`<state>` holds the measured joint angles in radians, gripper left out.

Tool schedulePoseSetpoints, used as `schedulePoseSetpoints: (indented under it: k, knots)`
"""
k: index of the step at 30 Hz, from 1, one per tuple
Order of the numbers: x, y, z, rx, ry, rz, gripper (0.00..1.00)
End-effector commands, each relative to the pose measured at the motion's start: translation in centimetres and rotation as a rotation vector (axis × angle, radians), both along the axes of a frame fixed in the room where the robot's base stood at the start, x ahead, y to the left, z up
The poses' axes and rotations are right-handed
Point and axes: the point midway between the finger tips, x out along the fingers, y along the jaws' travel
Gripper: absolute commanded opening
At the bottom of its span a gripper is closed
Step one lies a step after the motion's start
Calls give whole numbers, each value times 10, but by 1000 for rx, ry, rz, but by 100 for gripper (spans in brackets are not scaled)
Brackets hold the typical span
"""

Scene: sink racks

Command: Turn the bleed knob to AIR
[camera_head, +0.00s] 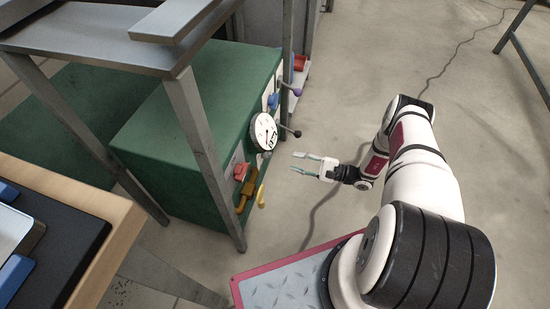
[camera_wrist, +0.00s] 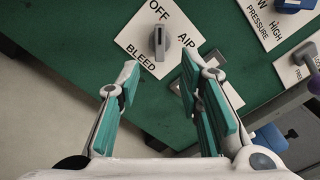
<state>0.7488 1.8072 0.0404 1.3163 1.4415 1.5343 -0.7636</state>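The bleed knob (camera_wrist: 159,44) is a grey knob on a white plate (camera_wrist: 146,32) marked OFF, AIR and BLEED. In the wrist view it stands upright in the picture, its dark mark toward OFF; AIR lies to its right. My gripper (camera_wrist: 155,80) is open, its two teal-padded fingers below and to either side of the knob, apart from it and empty. In the head view my gripper (camera_head: 302,162) is in front of the green cabinet (camera_head: 190,120), clear of it. I cannot make out the bleed knob there.
The cabinet front also carries a round gauge (camera_head: 264,132), a yellow handle (camera_head: 247,190), and levers with dark balls. In the wrist view a pressure plate (camera_wrist: 268,22) and a grey lever (camera_wrist: 307,55) stand at right. A metal rack leg (camera_head: 205,145) stands beside the cabinet.

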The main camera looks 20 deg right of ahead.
Motion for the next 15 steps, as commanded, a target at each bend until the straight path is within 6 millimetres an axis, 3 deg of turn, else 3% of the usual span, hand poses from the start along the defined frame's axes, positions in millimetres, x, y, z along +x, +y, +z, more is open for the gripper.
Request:
schedulePoseSetpoints:
  k: [6, 15]
  knots:
    - [25, 37, -1, 1, 0, 5, 33]
    - [49, 68, -1, 1, 0, 2, 33]
